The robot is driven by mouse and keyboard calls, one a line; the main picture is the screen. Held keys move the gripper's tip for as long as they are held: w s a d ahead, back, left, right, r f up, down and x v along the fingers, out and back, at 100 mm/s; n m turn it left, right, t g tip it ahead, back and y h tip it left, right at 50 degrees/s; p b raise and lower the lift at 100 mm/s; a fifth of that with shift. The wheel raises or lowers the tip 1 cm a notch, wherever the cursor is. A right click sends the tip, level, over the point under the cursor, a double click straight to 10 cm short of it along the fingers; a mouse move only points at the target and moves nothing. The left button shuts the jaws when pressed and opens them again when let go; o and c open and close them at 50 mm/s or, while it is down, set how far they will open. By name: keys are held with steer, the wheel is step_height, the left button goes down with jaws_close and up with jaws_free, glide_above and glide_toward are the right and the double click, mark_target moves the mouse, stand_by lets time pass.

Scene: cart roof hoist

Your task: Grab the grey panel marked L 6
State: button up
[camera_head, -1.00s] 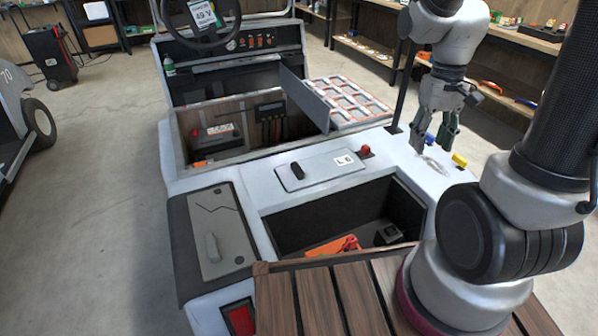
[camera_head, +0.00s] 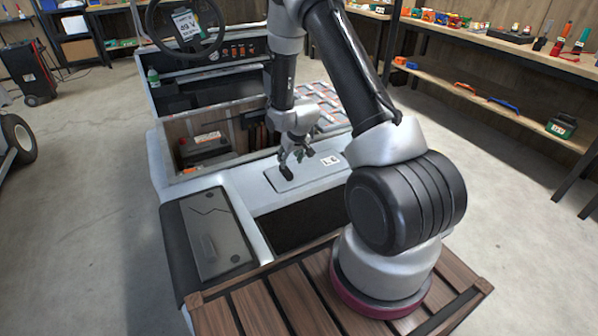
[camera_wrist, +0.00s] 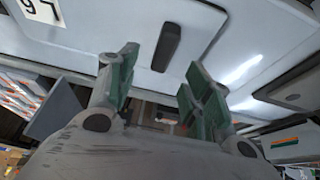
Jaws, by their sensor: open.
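The grey panel marked L 6 (camera_head: 312,174) lies flat on the cart's deck. Its white label (camera_head: 330,161) is near its right end. In the wrist view the panel (camera_wrist: 125,32) fills the upper part, with its black bar handle (camera_wrist: 167,47) in the middle and the label (camera_wrist: 42,9) at the top left. My gripper (camera_head: 293,163) is over the panel's left part, near the handle, which it largely hides in the head view. In the wrist view my gripper (camera_wrist: 165,82) is open, with nothing between its fingers. The handle shows beyond the gap, apart from both fingers.
A dark open bay (camera_head: 300,220) lies in front of the panel. A grey lid (camera_head: 212,235) is at the left. Behind are an open compartment with a battery (camera_head: 205,146) and a steering wheel (camera_head: 186,22). Shelves (camera_head: 490,95) stand at the right. The floor between is clear.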

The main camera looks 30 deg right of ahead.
mark_target(286, 169)
steer(key=x, duration=0.7)
steer(key=shift+s+a+f, duration=0.1)
steer(key=shift+a+f, duration=0.1)
steer(key=shift+a, duration=0.05)
jaws_close()
